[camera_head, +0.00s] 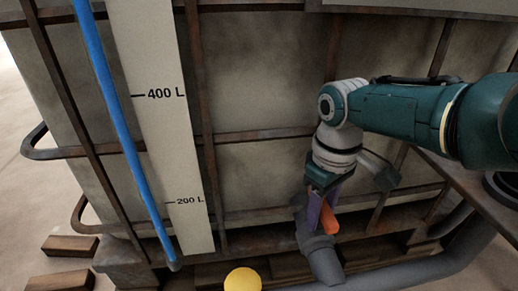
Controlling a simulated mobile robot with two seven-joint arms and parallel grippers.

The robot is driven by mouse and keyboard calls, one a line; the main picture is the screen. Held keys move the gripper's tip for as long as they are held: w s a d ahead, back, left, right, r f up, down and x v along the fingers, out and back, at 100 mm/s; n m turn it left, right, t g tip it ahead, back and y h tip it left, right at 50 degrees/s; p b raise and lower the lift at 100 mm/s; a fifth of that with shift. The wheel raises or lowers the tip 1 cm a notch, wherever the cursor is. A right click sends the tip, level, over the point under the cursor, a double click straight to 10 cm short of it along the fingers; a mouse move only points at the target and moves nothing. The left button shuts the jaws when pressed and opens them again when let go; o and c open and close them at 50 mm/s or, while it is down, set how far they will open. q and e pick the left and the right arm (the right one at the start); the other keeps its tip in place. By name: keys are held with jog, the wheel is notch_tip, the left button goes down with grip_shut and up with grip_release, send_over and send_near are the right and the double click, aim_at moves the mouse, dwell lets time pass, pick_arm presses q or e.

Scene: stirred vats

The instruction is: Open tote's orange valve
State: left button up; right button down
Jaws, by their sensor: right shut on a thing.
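The tote (262,88) is a large pale tank in a rusty brown cage and fills most of the head view. Its orange valve handle (330,222) shows low on the right, above a grey outlet fitting (320,256). My right gripper (319,210) reaches down from the right, with its fingers at the handle. It is shut on the orange handle, and the fingers hide part of it. The exact angle of the handle is hard to tell. My left gripper is not in view.
A white scale strip (160,95) marked 400 L and 200 L and a blue tube (117,120) run down the tote's left. A yellow ball-like thing (243,280) is at the bottom edge. A grey pipe (440,265) runs at lower right. Wooden slats (70,245) lie at lower left.

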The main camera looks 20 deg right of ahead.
jog(key=shift+n, duration=0.6)
jog(key=shift+c, duration=2.2)
grip_release()
jog(key=shift+r, duration=0.1)
notch_tip(320, 180, up, 10)
jog(key=p, duration=0.8)
jog(key=shift+p, duration=0.35)
